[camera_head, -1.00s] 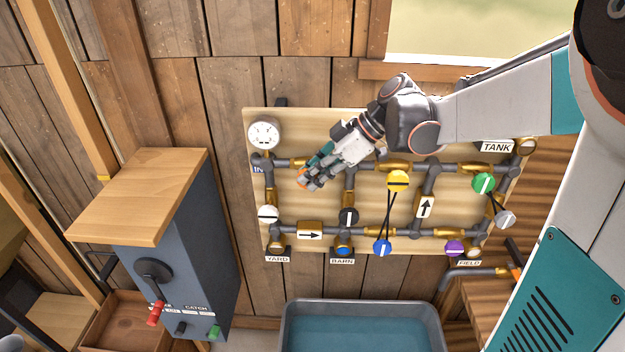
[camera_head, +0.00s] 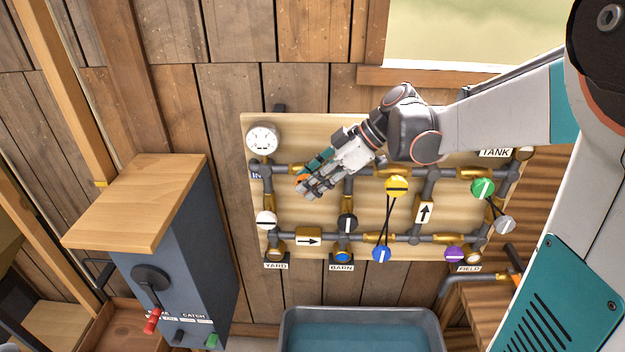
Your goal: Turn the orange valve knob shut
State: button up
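The orange valve knob (camera_head: 301,179) shows as a small orange patch at the tips of my gripper, on the upper pipe run at the left of the pipe board (camera_head: 322,208). Most of the knob is hidden behind the fingers. My gripper (camera_head: 305,185) reaches in from the upper right, with its fingertips at the knob. I cannot tell whether the fingers are closed on it or only around it. The knob's angle is too covered to read.
Nearby knobs are white (camera_head: 266,220), black (camera_head: 347,223), yellow (camera_head: 397,186), blue (camera_head: 381,254), green (camera_head: 483,188), grey (camera_head: 504,225) and purple (camera_head: 454,254). A gauge (camera_head: 262,139) sits above left. A water trough (camera_head: 360,330) stands below; a grey cabinet (camera_head: 185,250) stands left.

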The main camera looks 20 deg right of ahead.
jog(key=shift+d+r, duration=0.1)
jog(key=v, duration=1.1)
jog(key=shift+d+r, duration=0.2)
jog(key=shift+d, duration=0.1)
jog(key=shift+s, duration=0.1)
